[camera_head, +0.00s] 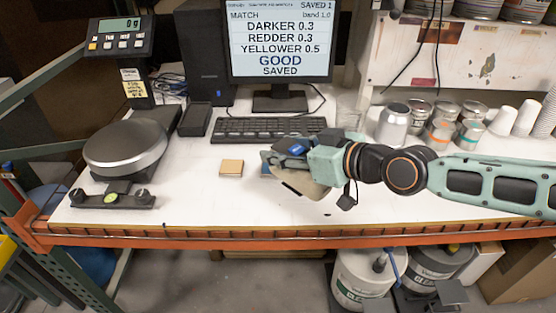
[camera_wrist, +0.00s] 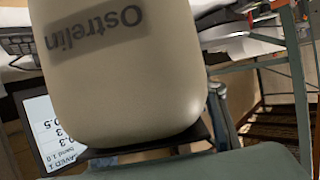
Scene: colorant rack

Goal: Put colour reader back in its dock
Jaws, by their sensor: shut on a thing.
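My gripper (camera_head: 284,160) is shut on the colour reader (camera_head: 302,186), a rounded beige body held above the white bench in front of the keyboard. In the wrist view the reader (camera_wrist: 125,70) fills the middle, with "Ostrelin" printed on a grey band. The gripper hides part of it in the head view. A small black open-topped holder (camera_head: 195,119) stands left of the keyboard, apart from the gripper. It looks like the dock, but I cannot tell for sure; nothing shows in it.
The keyboard (camera_head: 268,130) lies before the monitor (camera_head: 278,40), which reads "GOOD SAVED". A tan square (camera_head: 231,168) lies left of my gripper. A scale (camera_head: 126,147) stands at left. Cans and a metal cup (camera_head: 393,124) stand at right. The front bench is mostly clear.

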